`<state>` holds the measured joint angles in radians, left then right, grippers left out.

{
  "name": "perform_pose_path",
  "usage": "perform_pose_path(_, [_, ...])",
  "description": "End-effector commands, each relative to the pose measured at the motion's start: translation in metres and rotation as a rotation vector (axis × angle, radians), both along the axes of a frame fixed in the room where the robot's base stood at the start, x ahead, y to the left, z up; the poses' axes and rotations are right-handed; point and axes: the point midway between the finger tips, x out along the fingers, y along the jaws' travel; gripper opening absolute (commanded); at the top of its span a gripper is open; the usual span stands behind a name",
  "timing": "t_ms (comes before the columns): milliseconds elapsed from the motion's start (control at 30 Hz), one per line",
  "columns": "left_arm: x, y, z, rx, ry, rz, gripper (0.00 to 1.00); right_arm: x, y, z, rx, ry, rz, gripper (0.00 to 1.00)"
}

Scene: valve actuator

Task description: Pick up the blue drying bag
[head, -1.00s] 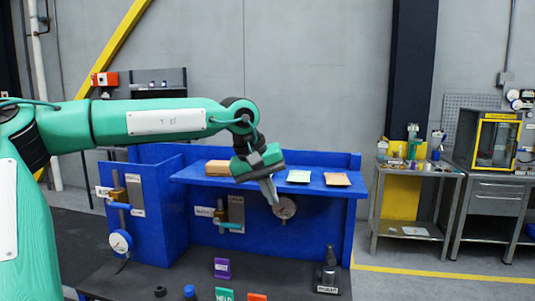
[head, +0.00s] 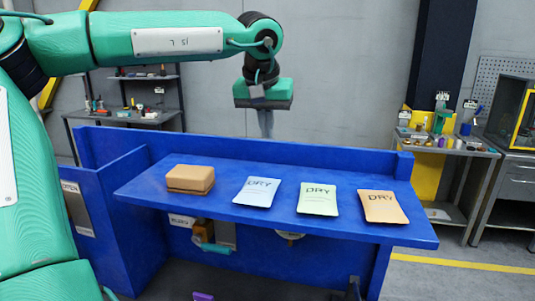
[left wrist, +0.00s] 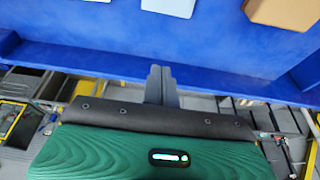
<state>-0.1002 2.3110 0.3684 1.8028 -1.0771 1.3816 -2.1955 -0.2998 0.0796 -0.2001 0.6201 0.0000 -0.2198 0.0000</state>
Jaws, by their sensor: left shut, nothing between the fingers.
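The blue drying bag (head: 257,191) is a pale blue flat packet marked DRY. It lies on the blue shelf (head: 150,193), between a brown block and a pale green bag. Part of it shows at the top edge of the left wrist view (left wrist: 168,8). My left gripper (head: 266,132) is shut and empty, fingers pointing down. In the head view it appears above the shelf's back rim, apart from the bag. Its fingers also show in the left wrist view (left wrist: 160,88). My right gripper is not in view.
The pale green bag (head: 317,199) and an orange bag (head: 382,206) lie to the right on the shelf. The brown block (head: 190,179) is to the left. A raised blue back rim (head: 330,157) runs behind them. Valve parts (head: 203,232) sit under the shelf.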

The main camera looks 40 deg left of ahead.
Motion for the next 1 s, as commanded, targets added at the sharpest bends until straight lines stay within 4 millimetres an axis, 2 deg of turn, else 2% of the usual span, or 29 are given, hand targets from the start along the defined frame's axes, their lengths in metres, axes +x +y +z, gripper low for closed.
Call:
perform_pose_path(133, [0.002, 0.001, -0.007, 0.001, 0.003, 0.000, 0.00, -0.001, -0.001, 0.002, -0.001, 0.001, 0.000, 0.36])
perform_pose_path(267, [0.007, 0.004, -0.025, 0.000, 0.005, -0.001, 0.00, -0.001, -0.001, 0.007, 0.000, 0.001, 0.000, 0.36])
perform_pose_path(600, [0.028, 0.016, -0.094, 0.000, 0.005, 0.000, 0.00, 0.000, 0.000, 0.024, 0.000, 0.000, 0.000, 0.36])
perform_pose_path(800, [0.005, 0.002, -0.092, 0.000, 0.000, -0.002, 0.00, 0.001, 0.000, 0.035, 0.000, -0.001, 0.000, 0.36])
perform_pose_path(1000, [-0.006, -0.004, -0.094, -0.002, -0.001, -0.001, 0.00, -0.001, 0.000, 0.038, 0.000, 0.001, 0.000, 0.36])
